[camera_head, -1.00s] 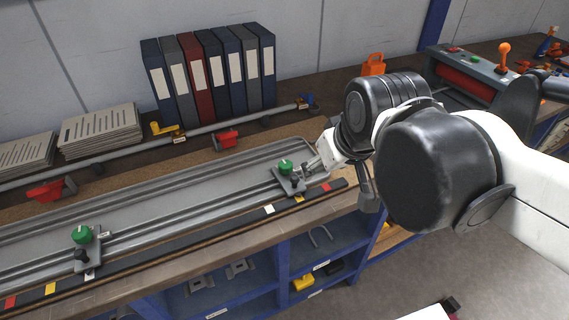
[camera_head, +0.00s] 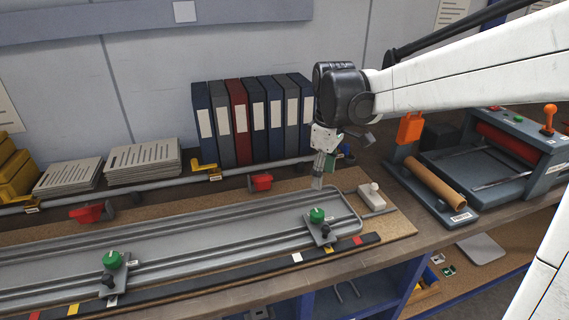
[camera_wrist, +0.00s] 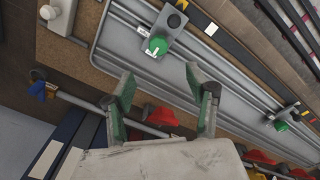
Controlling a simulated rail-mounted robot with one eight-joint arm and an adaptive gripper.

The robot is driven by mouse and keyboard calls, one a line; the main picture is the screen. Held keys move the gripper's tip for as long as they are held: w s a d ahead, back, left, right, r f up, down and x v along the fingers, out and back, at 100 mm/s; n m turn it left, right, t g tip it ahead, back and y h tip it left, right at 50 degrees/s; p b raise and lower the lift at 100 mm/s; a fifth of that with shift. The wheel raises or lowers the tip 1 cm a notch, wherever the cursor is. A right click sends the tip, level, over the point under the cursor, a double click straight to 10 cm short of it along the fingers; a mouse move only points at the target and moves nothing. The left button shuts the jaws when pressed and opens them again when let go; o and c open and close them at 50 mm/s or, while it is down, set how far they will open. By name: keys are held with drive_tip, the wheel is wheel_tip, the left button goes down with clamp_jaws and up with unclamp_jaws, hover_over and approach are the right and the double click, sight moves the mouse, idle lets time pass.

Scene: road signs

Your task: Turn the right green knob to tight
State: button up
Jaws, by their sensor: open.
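The right green knob (camera_head: 317,215) sits on a grey slide block near the right end of the grey rail tray (camera_head: 345,205). It also shows in the wrist view (camera_wrist: 158,45), with a white mark on its top. The left green knob (camera_head: 113,259) sits on a similar block at the left; the wrist view shows it at the right (camera_wrist: 281,126). My gripper (camera_head: 317,184) is pointing down, above and behind the right knob, apart from it. Its fingers (camera_wrist: 160,76) are open and empty, with the right knob beyond the fingertips.
Several binders (camera_head: 250,122) stand behind my gripper against the wall. A long pipe with red clamps (camera_head: 261,183) runs behind the tray. A white-handled part (camera_head: 372,196) lies right of the tray. A strip with coloured marks (camera_head: 297,257) runs along the front.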

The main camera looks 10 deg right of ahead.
sight(317, 212)
drive_tip(key=shift+n, duration=0.3)
drive_tip(key=f, duration=0.5)
drive_tip(key=w+f, duration=0.1)
drive_tip(key=f, duration=0.8)
drive_tip(key=shift+w+a+f, duration=0.1)
drive_tip(key=shift+w+f, duration=0.05)
drive_tip(key=shift+f, duration=0.25)
drive_tip(key=c, duration=1.1)
drive_tip(key=shift+b, duration=0.3)
drive_tip(key=shift+c, duration=0.2)
